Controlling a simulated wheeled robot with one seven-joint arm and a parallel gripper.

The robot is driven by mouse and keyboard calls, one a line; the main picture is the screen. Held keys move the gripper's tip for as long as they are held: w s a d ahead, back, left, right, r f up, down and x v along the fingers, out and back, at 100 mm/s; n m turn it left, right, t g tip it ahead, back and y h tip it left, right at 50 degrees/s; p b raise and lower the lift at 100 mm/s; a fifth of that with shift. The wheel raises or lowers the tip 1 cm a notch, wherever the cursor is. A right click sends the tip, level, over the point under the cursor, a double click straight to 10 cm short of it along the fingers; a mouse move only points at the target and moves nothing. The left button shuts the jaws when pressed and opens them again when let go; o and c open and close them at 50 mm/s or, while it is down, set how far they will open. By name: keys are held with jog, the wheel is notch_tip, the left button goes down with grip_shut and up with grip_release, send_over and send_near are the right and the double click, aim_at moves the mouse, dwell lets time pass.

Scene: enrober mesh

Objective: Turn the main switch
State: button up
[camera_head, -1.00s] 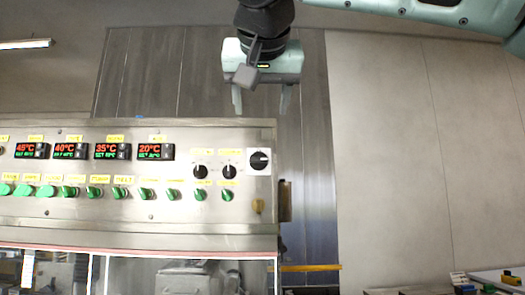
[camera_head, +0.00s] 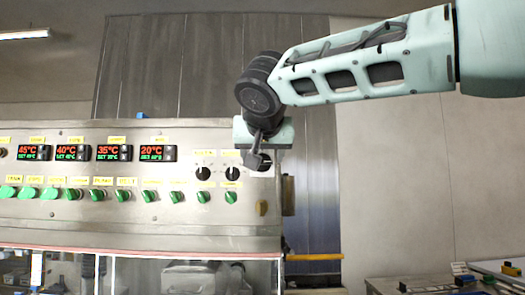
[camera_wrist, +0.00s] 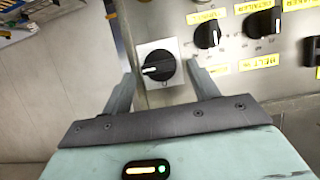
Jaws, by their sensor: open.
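The main switch (camera_wrist: 158,67) is a black rotary knob on a white square plate at the end of the panel. Its white pointer mark points left in the wrist view. My gripper (camera_wrist: 161,74) is open, with one finger on each side of the knob in that view. I cannot tell whether either finger touches it. In the head view my gripper (camera_head: 263,145) is in front of the panel's upper right corner and hides most of the switch.
The steel control panel (camera_head: 100,218) carries temperature displays (camera_head: 72,152), green knobs (camera_head: 97,195) and two smaller black selectors (camera_head: 203,174). A yellowish button (camera_head: 261,208) sits below the switch. A dark latch (camera_head: 288,195) juts from the panel's right side.

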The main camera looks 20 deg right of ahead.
jog(key=c, duration=1)
jog(key=shift+f, duration=0.1)
jog(key=shift+w+a+f+n+t+h+b, duration=0.2)
jog(key=shift+n+h+b, duration=1)
jog(key=shift+n, duration=1.05)
jog(key=shift+s+a+f+n+t+h+b, duration=0.15)
jog(key=shift+a+f+n+h+b, duration=0.2)
jog(key=shift+n+h+b, duration=1.35)
jog(key=shift+w+a+f+n+t+h+b, duration=0.2)
jog(key=shift+n+h+b, duration=0.45)
jog(key=shift+n, duration=2.1)
